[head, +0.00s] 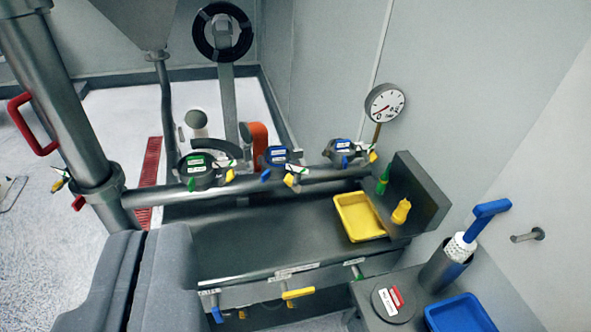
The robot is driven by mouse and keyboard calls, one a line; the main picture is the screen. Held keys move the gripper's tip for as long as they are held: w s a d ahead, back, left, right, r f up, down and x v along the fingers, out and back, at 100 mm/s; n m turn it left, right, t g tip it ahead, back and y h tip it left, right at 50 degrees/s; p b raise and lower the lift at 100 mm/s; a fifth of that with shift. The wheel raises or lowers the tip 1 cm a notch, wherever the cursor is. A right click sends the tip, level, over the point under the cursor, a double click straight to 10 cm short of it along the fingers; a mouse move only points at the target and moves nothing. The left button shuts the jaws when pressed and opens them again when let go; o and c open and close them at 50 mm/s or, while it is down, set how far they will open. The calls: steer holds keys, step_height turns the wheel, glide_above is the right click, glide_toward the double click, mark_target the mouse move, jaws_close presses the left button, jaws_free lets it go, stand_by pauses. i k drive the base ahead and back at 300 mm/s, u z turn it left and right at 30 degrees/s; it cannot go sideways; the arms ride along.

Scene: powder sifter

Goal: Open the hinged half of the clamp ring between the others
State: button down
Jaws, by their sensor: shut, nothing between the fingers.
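Three clamp rings stand in a row along the horizontal grey pipe. The left one (203,170) is the largest and has a green label. The middle one (276,157), between the others, is small with a blue label; a blue tab and a yellow tab show close by. The right one (343,152) has a blue label and a yellow tab. Whether the middle ring's hinged half is shut is too small to tell. My gripper (140,236), two grey padded fingers at the lower left, is shut and empty. In the picture it is below and left of the rings, apart from them.
A yellow tray (360,217) and a yellow bottle (401,211) stand right of the pipe. A gauge (384,103) rises behind. A thick pipe with a red handle (32,124) stands at left. A blue tray (461,314) is lower right. The grey bench (270,235) is mostly clear.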

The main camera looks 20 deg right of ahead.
mark_target(270, 172)
steer(key=u, duration=0.15)
steer(key=i, duration=1.15)
steer(key=z, duration=0.25)
